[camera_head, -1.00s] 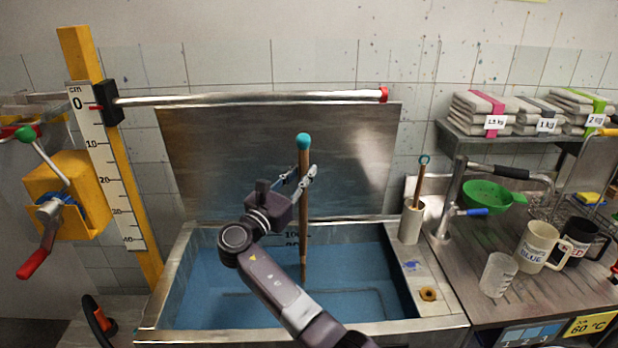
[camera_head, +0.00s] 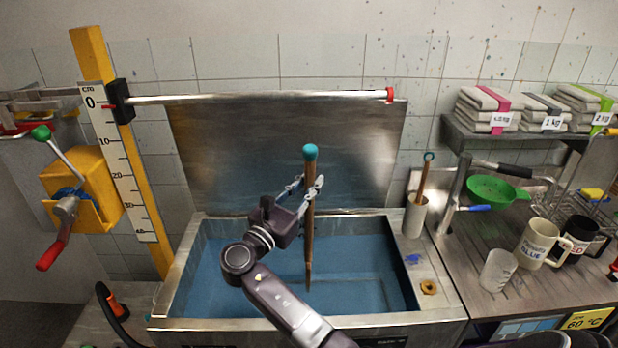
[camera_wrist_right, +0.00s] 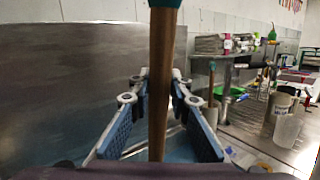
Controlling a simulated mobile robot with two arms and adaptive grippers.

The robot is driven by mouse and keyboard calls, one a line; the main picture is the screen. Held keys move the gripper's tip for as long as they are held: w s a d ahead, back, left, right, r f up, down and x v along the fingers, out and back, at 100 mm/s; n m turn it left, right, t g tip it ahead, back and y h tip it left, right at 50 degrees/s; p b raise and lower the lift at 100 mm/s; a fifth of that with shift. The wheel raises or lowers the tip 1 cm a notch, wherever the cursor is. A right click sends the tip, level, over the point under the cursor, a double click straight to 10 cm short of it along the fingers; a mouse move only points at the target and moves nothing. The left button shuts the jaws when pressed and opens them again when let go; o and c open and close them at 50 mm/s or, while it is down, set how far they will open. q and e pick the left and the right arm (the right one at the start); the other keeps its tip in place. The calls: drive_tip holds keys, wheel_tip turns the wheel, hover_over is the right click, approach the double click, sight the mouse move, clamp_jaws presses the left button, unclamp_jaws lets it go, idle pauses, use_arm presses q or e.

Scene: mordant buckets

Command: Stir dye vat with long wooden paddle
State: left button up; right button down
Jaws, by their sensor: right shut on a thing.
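The long wooden paddle (camera_head: 308,240) has a teal knob on top and stands nearly upright in the dye vat (camera_head: 430,262). Its lower end reaches down into the blue inside of the vat; the tip is hard to make out. My right gripper (camera_head: 308,184) is shut on the upper shaft, below the knob. In the right wrist view the shaft (camera_wrist_right: 160,75) runs upright between the two blue-padded fingers. The vat is a metal-rimmed basin. My left gripper is not in view.
A metal rail (camera_head: 255,97) crosses behind the vat, beside a yellow post with a centimetre scale (camera_head: 122,165). A yellow crank box (camera_head: 88,190) is at the left. A brush holder (camera_head: 415,216) stands on the vat's right ledge. Mugs, a clear beaker (camera_head: 497,270) and a green strainer (camera_head: 492,189) crowd the right counter.

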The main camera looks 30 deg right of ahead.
drive_tip(key=shift+s+a+r, duration=0.25)
drive_tip(key=shift+s+r, duration=0.2)
drive_tip(key=shift+r, duration=2.25)
drive_tip(key=shift+s+a+r, duration=0.25)
drive_tip(key=shift+s+r, duration=0.15)
drive_tip(key=shift+r, duration=2.25)
drive_tip(key=shift+s+a+r, duration=0.25)
drive_tip(key=shift+s+r, duration=0.2)
drive_tip(key=shift+r, duration=2.25)
wheel_tip(320, 180, up, 11)
